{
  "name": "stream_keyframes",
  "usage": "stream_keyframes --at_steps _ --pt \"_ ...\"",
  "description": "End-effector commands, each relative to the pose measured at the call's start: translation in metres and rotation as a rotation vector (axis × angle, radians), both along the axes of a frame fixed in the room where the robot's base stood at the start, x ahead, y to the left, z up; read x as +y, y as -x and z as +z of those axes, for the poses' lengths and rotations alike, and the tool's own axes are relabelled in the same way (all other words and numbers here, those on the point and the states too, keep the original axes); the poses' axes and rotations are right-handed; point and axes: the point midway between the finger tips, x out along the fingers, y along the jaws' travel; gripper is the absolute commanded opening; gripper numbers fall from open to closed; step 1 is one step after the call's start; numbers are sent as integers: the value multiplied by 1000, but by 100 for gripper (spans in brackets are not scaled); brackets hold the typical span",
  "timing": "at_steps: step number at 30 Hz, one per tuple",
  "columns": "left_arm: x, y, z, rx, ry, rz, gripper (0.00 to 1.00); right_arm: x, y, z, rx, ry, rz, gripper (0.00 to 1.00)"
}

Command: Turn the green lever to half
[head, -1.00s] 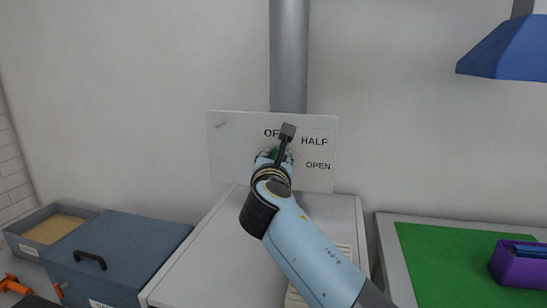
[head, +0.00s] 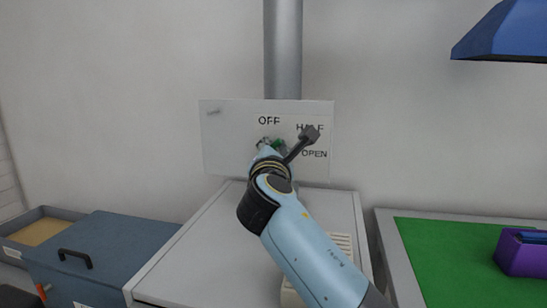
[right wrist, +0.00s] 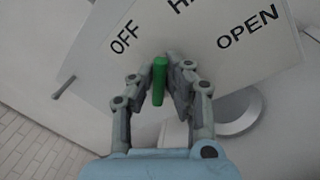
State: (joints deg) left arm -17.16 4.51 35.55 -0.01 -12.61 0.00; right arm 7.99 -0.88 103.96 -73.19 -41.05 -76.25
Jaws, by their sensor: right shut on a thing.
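The green lever (right wrist: 158,80) stands between the two fingers of my right gripper (right wrist: 160,88) in the right wrist view, and the gripper is shut on it. In the head view only a bit of the green lever (head: 279,144) shows past my right gripper (head: 268,145). The lever is on a white panel (head: 228,150) with the labels OFF (head: 269,121), HALF and OPEN (head: 314,154). In the wrist view the lever's upper end points between OFF and the partly cut-off HALF label. The dark block over HALF in the head view is on my wrist. My left gripper is not in view.
A grey pipe (head: 283,50) rises behind the panel. A white cabinet (head: 200,240) stands below it. A blue-grey box with a handle (head: 75,256) is at the left. A green mat (head: 440,250) with a purple bin (head: 522,258) is at the right.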

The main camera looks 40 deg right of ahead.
Motion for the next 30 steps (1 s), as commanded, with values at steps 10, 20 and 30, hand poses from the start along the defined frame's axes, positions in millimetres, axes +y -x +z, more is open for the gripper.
stream_keyframes --at_steps 10,20,30 --pt "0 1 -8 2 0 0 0 1 -1 1 -51 -42 7 0" --pt "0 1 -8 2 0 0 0 1 -1 2 -52 -41 8 18" --pt "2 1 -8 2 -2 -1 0 0 0 0 -47 -39 3 36"
